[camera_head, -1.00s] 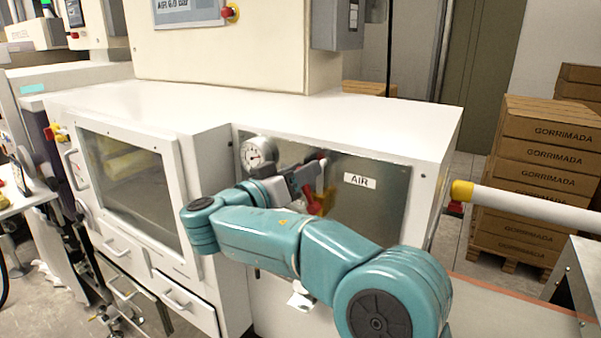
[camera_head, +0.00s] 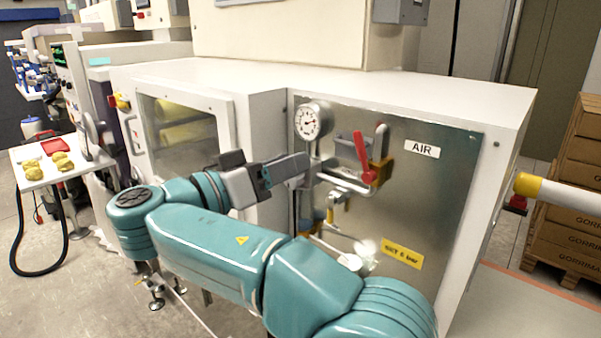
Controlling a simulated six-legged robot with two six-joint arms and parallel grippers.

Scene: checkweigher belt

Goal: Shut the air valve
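The air valve has a red lever (camera_head: 362,157) on metal pipework (camera_head: 343,181) in front of a steel panel (camera_head: 450,185) with an "AIR" label. The lever stands nearly upright, its top leaning slightly left, across the roughly level pipe. My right gripper (camera_head: 300,168) is left of the lever, with a clear gap between them in the picture. Its fingers point right, near the pipe below the gauge; I cannot tell whether they touch it. They overlap in this side view, so their opening is unclear. My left gripper is not in view.
A round pressure gauge (camera_head: 310,121) sits just above my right gripper. A yellow "SET 6 bar" label (camera_head: 403,254) is lower on the panel. A white tube with a yellow end (camera_head: 560,192) juts in at right. Stacked cartons (camera_head: 575,225) stand beyond it.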

